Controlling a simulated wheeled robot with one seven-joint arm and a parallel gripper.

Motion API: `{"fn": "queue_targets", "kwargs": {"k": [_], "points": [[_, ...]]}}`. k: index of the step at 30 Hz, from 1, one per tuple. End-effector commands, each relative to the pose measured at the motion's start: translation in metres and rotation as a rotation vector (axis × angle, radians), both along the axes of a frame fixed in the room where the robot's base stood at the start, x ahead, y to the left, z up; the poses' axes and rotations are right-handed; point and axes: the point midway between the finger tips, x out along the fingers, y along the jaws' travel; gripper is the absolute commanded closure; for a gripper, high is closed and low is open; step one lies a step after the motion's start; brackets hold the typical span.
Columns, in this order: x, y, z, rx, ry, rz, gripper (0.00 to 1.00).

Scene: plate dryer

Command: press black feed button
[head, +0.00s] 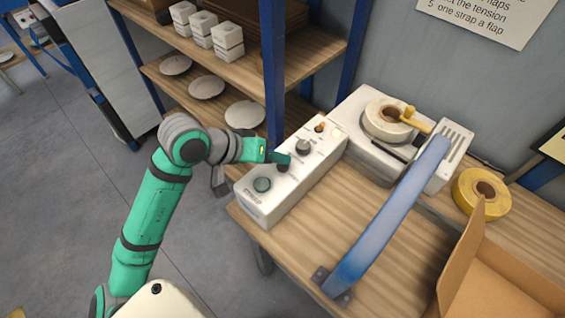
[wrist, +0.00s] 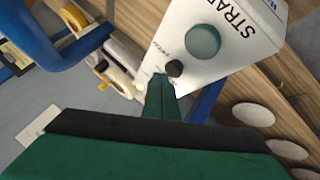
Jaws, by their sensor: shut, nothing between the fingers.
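A white control box (head: 262,207) stands on the wooden bench, with a row of controls along its top. The small black button (head: 283,167) sits between a round green button (head: 262,185) and a dark knob (head: 303,147). My gripper (head: 287,158) is shut and empty, its tip over the box right at the black button and partly covering it. In the wrist view the black button (wrist: 175,68) shows just beyond the shut fingertips (wrist: 162,82), with the green button (wrist: 203,41) past it. I cannot tell whether the tip touches the black button.
An orange-tipped switch (head: 320,127) is at the box's far end. A blue curved arm (head: 388,220) and a tape machine (head: 366,137) stand to the right. An open cardboard box (head: 500,280) and a yellow roll (head: 468,200) lie further right. A blue shelf post (head: 273,75) rises behind.

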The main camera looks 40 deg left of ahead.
Motion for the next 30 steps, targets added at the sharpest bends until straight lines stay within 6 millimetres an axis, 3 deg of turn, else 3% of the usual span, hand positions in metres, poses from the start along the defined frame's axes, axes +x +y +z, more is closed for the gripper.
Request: {"fn": "queue_targets", "kwargs": {"k": [30], "points": [[0.0012,-0.0014,-0.0072,0.000,0.000,-0.003,1.00]]}}
